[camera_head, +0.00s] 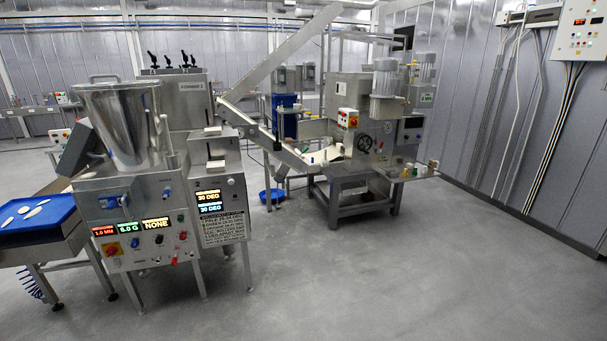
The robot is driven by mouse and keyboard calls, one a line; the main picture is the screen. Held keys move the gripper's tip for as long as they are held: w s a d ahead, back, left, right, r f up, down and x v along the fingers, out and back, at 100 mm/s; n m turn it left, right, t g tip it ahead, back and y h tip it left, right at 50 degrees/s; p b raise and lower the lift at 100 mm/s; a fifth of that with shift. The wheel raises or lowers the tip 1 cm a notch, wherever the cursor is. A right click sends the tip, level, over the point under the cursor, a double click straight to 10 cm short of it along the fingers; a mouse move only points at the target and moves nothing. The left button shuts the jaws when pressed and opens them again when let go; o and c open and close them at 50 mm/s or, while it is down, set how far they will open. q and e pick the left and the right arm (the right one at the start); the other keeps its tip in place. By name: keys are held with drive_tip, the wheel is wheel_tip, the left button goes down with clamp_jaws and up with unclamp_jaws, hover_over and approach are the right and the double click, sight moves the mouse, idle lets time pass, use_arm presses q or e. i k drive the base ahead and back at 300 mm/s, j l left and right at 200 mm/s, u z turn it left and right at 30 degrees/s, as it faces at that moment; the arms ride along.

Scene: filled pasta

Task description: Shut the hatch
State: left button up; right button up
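No part is clearly identifiable as the hatch from this distance. A steel forming machine (140,215) stands at the left, with a shiny conical hopper (122,125) on top. A dark tilted panel (75,150) sticks out at the hopper's left side; I cannot tell whether it is a hatch. A second steel machine (352,150) stands farther back near the middle, with a dark panel (411,130) on its right part. Any opening in it is too small to make out. Neither of my grippers is in view.
A blue tray (62,212) with pale pieces sits at the far left. A sloping conveyor (285,150) joins the two machines. The grey floor (400,270) is clear in front and right. A control box (583,30) hangs on the right wall.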

sight(317, 128)
drive_tip(key=i+j, duration=0.2)
drive_tip(key=i, duration=0.15)
drive_tip(key=i+j, duration=0.15)
drive_tip(key=i, duration=0.25)
drive_tip(key=i+z, duration=1.55)
drive_tip(key=z, duration=0.15)
drive_tip(key=i+z, duration=0.45)
drive_tip(key=i, duration=0.35)
drive_tip(key=i+l+u, duration=0.1)
drive_tip(key=i+u, duration=0.25)
drive_tip(key=i, duration=0.45)
drive_tip(key=i+u, duration=0.25)
drive_tip(key=i, duration=0.2)
drive_tip(key=i+u, duration=0.25)
drive_tip(key=i, duration=1.1)
drive_tip(key=i+z, duration=0.25)
drive_tip(key=i, duration=0.2)
drive_tip(key=i+j+z, duration=0.1)
drive_tip(key=i+z, duration=0.2)
drive_tip(key=i, duration=0.15)
